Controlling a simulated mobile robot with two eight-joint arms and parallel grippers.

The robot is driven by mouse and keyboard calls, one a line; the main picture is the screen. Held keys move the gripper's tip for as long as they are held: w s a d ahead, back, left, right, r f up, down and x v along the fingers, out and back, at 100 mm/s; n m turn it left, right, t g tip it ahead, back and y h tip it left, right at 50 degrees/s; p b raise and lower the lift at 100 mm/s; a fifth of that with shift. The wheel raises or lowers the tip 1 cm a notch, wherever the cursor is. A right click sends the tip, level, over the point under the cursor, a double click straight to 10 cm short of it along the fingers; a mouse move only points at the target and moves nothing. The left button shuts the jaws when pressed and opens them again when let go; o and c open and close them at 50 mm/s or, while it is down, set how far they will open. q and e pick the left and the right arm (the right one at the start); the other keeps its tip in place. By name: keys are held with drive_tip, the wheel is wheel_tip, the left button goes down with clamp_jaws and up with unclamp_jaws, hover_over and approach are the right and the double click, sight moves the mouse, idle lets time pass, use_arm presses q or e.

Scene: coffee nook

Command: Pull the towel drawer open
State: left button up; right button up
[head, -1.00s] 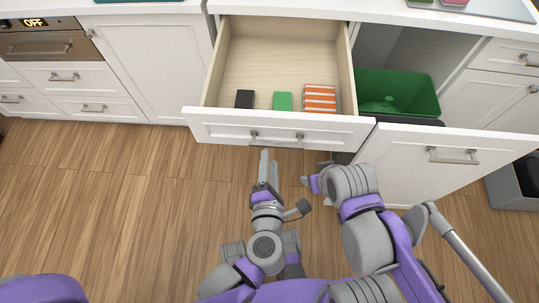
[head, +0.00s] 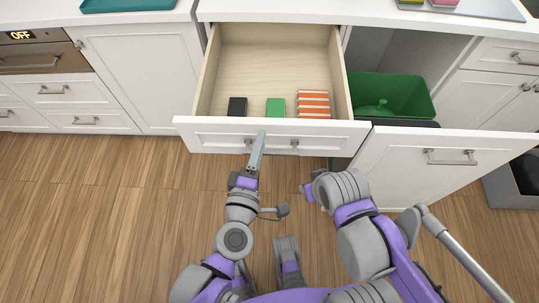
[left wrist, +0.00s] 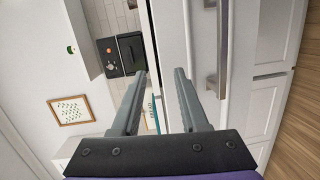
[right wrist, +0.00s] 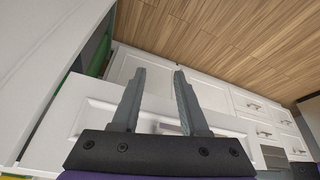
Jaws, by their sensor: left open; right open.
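The towel drawer (head: 225,136) is pulled well out below the counter in the head view. Inside, near its front, lie a black block (head: 237,106), a green block (head: 275,107) and an orange-and-white striped towel (head: 315,104). Its bar handle (head: 285,144) is on the front panel, and my left gripper (head: 258,146) overlaps the handle's left part. In the left wrist view the open, empty fingers (left wrist: 165,85) stand beside the handle (left wrist: 223,45), which is not between them. My right gripper (right wrist: 155,85) is open and empty, low and right of the drawer front.
Right of the drawer, a pull-out front (head: 440,165) stands open with a green bin (head: 395,95) behind it. A grey container (head: 515,185) stands on the floor at far right. The wooden floor (head: 90,215) on the left is clear.

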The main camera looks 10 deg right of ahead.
drive_tip(key=f, duration=0.2)
drive_tip(key=n+t+h+b, duration=0.6)
drive_tip(key=n+t+h, duration=0.3)
drive_tip(key=n+h, duration=0.15)
approach(270, 155)
use_arm(q)
drive_tip(key=s+a+f+m+g+y, duration=0.3)
drive_tip(key=a+f+m+g, duration=0.2)
drive_tip(key=a+f, duration=0.4)
drive_tip(key=s+a+f+m+g+y, duration=0.4)
drive_tip(key=a+f+m, duration=0.3)
drive_tip(key=a, duration=0.7)
wheel_tip(270, 155, down, 3)
drive_tip(key=shift+s+a+r+g+b, duration=0.25)
drive_tip(key=shift+g+b, duration=0.1)
drive_tip(key=shift+g, duration=0.55)
use_arm(e)
drive_tip(key=shift+m+h, duration=0.35)
drive_tip(key=x, duration=1)
drive_tip(key=shift+w+d+f, duration=0.1)
drive_tip(key=shift+w+f, duration=0.15)
drive_tip(key=shift+w, duration=0.1)
clamp_jaws()
